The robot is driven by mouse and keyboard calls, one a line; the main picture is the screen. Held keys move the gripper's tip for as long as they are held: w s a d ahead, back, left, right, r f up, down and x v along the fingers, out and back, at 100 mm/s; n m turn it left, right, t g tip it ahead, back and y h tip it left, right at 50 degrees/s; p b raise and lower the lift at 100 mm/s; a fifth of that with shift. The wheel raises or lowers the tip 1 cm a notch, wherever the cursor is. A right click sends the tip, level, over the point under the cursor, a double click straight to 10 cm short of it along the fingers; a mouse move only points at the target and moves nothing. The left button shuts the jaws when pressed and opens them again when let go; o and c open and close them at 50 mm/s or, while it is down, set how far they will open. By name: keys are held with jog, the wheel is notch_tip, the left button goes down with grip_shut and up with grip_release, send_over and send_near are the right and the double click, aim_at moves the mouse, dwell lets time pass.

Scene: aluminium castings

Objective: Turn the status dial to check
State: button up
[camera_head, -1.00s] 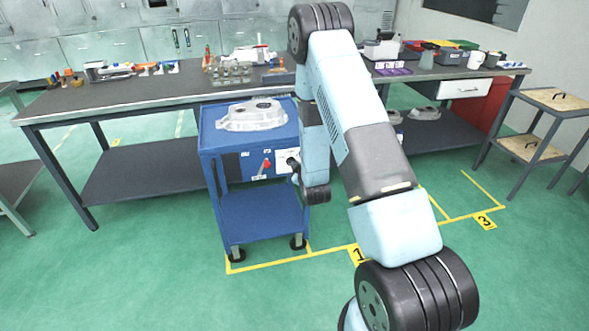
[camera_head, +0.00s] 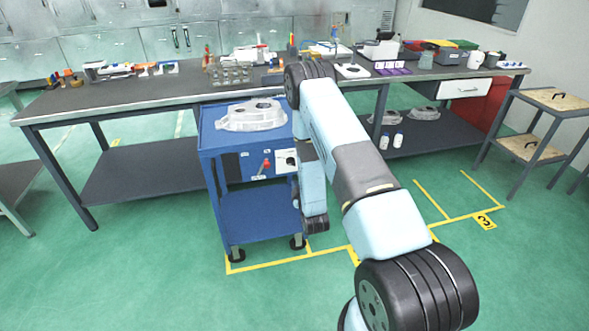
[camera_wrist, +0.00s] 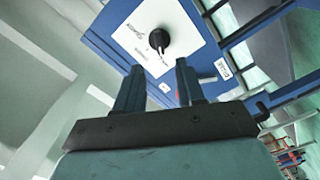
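The status dial (camera_wrist: 158,40) is a black knob on a white panel (camera_wrist: 180,17), seen in the wrist view beyond my fingertips. Small print beside it is too blurred to read, so its setting cannot be told. In the head view the dial (camera_head: 291,160) is small, on the front of the blue cart (camera_head: 228,140). My gripper (camera_wrist: 159,66) is open and empty, its two fingers apart. The dial appears just past the gap between them, with no visible contact. In the head view my gripper is hidden behind or lost against my arm.
A red-handled lever (camera_head: 265,165) is on the cart front left of the dial. A grey casting (camera_head: 251,115) lies on the cart top. A long workbench (camera_head: 120,95) with several items stands behind. Green floor is clear left of the cart.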

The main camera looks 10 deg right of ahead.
aim_at(292, 165)
jog(key=w, duration=0.9)
jog(key=shift+s, duration=0.1)
jog(key=shift+c, duration=0.4)
grip_shut()
